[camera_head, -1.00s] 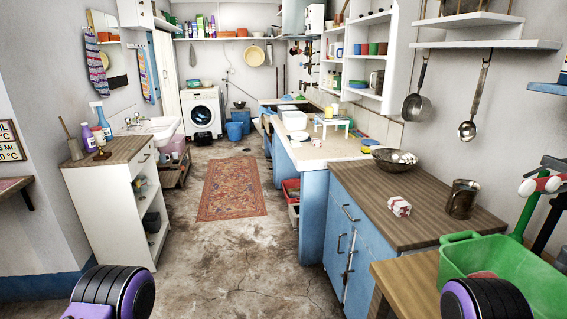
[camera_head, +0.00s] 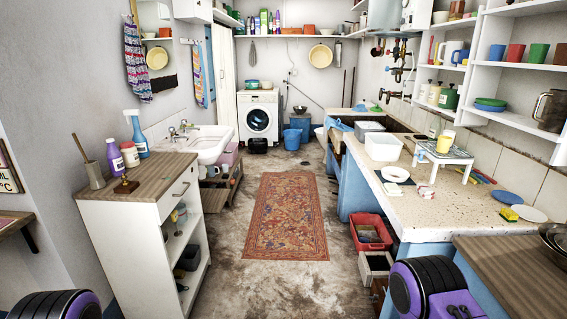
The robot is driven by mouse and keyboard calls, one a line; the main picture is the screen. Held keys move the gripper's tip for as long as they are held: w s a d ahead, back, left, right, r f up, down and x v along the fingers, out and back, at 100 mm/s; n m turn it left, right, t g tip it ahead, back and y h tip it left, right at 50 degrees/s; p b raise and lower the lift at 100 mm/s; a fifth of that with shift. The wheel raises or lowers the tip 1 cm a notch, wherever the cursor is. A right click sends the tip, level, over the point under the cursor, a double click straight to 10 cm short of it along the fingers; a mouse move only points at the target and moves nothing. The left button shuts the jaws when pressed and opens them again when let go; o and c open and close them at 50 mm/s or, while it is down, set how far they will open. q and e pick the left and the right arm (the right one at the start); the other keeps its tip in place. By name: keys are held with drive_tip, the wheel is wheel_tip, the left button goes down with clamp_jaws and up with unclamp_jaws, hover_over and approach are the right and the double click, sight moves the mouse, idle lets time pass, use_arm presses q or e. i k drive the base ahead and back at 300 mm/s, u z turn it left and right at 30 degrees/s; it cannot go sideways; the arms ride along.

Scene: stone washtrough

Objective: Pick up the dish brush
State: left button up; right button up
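I cannot make out the dish brush for certain. Some small, thin coloured items (camera_head: 482,175) lie on the pale stone counter (camera_head: 455,205) beside a small white rack (camera_head: 446,154); they are too small to tell apart. Parts of my two arms show at the bottom left and bottom right edges. Neither gripper is in view.
A patterned rug (camera_head: 286,215) lies on the clear floor between the white cabinet (camera_head: 140,240) at left and the counter at right. A red crate (camera_head: 371,233) stands on the floor by the counter.

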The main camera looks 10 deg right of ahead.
sight(408, 150)
drive_tip(key=z, duration=0.55)
drive_tip(key=i, duration=1.65)
drive_tip(key=z, duration=0.75)
